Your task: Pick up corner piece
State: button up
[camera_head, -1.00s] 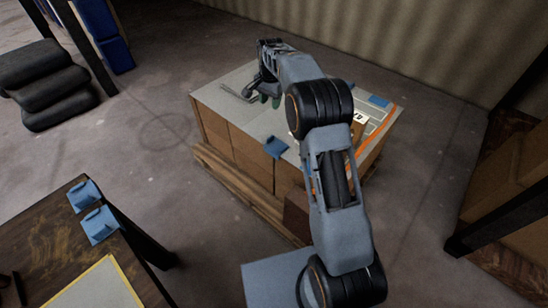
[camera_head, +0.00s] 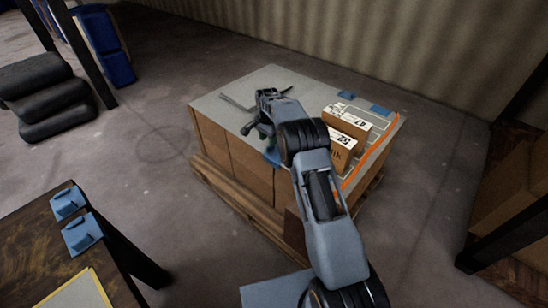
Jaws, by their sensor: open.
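A blue corner piece (camera_head: 272,156) lies at the near edge of the pallet load's top, partly hidden by my arm. My gripper (camera_head: 256,131) is open just above and slightly left of it, with nothing seen between its fingers. I cannot tell whether a finger touches the piece. Two more blue corner pieces, one (camera_head: 346,94) at the far edge and one (camera_head: 380,110) at the far right, lie on the load. Two others, an upper one (camera_head: 68,203) and a lower one (camera_head: 82,236), sit on the dark table at left.
The load of cartons (camera_head: 230,152) stands on a wooden pallet (camera_head: 225,185). Two labelled boxes (camera_head: 347,123) sit on its top beside an orange strap (camera_head: 376,153). A loose grey strap (camera_head: 236,103) lies at the left. The dark table (camera_head: 40,240) has open floor between it and the pallet.

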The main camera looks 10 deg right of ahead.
aim_at(272, 156)
jog(key=shift+f+b, duration=1.05)
jog(key=shift+f, duration=1.6)
grip_shut()
